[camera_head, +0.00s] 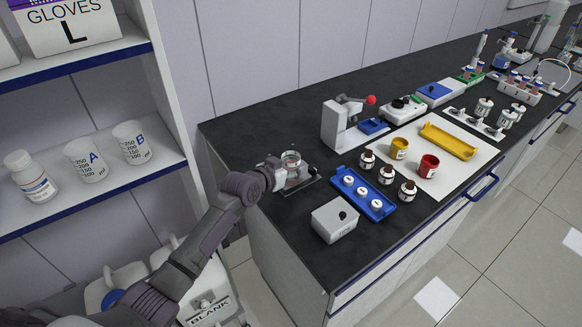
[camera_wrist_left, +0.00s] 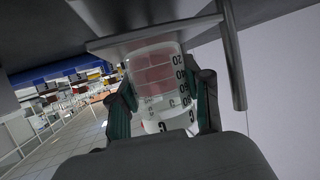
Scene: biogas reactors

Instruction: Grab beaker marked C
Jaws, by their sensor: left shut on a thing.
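Beaker C (camera_wrist_left: 155,75) is clear, with dark volume marks and a C, and shows reddish contents in the left wrist view. In the head view the beaker (camera_head: 291,160) stands near the left end of the black bench. My left gripper (camera_head: 280,173) is shut on it, reaching from the left. In the left wrist view its fingers (camera_wrist_left: 165,98) press on both sides of the beaker. Beakers A (camera_head: 86,161) and B (camera_head: 133,143) stand upright on the shelf at the left. My right gripper is not in view.
A grey box (camera_head: 335,220) and a blue tray with white-capped items (camera_head: 376,216) lie right of the beaker. A white device with a red knob (camera_head: 338,126) stands behind. Several dark bottles, a yellow cup (camera_head: 399,149) and a red cup (camera_head: 428,167) are farther right.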

